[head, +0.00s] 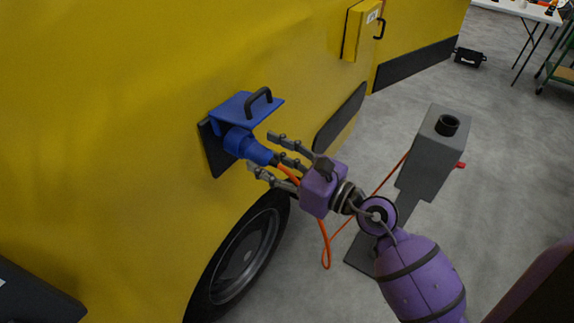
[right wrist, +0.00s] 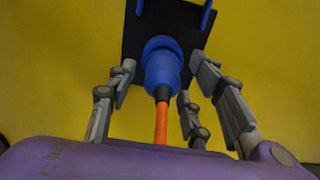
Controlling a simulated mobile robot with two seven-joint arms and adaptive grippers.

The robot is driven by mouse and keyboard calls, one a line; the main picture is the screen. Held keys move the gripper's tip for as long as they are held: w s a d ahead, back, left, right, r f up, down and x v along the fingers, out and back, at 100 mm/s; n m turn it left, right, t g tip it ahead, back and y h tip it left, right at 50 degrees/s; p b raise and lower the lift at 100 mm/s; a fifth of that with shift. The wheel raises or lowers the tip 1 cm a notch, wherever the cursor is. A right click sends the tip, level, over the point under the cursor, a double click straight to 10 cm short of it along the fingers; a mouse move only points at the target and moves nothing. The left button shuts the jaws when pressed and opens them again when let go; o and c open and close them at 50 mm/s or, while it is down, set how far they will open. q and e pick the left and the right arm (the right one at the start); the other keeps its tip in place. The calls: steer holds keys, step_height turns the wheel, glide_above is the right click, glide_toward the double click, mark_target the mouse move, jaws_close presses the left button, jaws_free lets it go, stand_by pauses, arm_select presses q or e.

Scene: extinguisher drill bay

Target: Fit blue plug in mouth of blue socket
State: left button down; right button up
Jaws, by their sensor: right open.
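The blue plug (head: 248,148) sits at the blue socket (head: 235,108) on the yellow vehicle's side, its front end at the socket's mouth under the raised lid. I cannot tell how deep it sits. An orange cable trails from the plug's rear. My right gripper (head: 263,152) is open, its fingers spread around the plug's rear and the cable, apart from them. In the right wrist view the plug (right wrist: 163,72) stands between the open fingers (right wrist: 163,95) against the black socket plate (right wrist: 132,45). The socket's mouth is hidden by the plug. My left gripper is not in view.
The yellow vehicle (head: 110,90) fills the left, with a wheel (head: 240,255) below the socket. A grey post (head: 430,150) with a black holder stands to the right, and the orange cable (head: 325,245) hangs between them. Grey floor lies open beyond.

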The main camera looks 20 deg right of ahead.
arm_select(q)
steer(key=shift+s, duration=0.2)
arm_select(e)
steer(key=v, duration=1.1)
steer(key=shift+s+d, duration=0.15)
